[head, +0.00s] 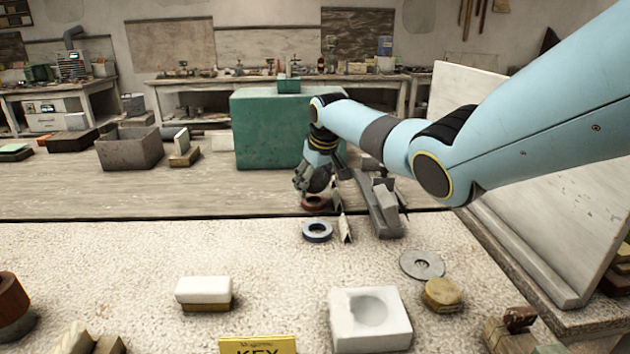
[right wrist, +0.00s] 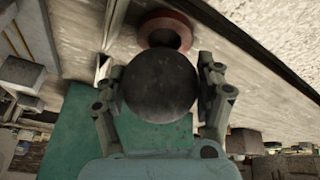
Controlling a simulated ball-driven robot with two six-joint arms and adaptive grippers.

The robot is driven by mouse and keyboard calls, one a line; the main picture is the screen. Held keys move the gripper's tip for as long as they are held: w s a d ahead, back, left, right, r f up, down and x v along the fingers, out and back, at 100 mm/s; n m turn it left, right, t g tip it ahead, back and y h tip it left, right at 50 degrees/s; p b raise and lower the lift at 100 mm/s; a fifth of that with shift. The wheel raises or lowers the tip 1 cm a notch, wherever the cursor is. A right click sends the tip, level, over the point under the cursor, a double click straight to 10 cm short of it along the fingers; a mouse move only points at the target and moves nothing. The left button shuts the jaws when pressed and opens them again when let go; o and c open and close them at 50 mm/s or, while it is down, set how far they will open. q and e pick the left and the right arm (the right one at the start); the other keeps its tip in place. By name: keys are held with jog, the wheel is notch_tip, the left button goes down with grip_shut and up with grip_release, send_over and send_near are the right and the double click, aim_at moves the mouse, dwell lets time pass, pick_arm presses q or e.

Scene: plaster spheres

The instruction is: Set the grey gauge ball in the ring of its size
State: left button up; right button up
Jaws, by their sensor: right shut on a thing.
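My right gripper (head: 316,180) reaches in from the right and is shut on the dark grey ball (right wrist: 160,82), which sits between its two fingers in the right wrist view. In the head view the ball (head: 319,184) is partly hidden by the fingers. A red-brown ring (head: 314,206) lies just below the ball in the head view; it also shows beyond the ball in the right wrist view (right wrist: 166,22). Whether ball and ring touch, I cannot tell. A blue ring (head: 317,238) lies nearer on the pale surface. A flat grey ring (head: 406,264) lies further right. My left gripper is not in view.
A grey metal block (head: 384,215) and a small upright pointed piece (head: 345,229) stand close right of the rings. A large green box (head: 265,130) stands behind the gripper. A white block with a hollow (head: 345,325) is in front. The surface left of the blue ring is clear.

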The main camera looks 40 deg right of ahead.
jog(key=shift+f+b, duration=0.75)
jog(key=shift+f, duration=0.55)
jog(key=o, duration=1.7)
jog(key=shift+o, duration=0.6)
jog(key=shift+s+f, duration=0.1)
jog(key=shift+f, duration=0.05)
jog(key=shift+r+p, duration=2.1)
jog(key=shift+r, duration=0.05)
jog(key=shift+f, duration=0.1)
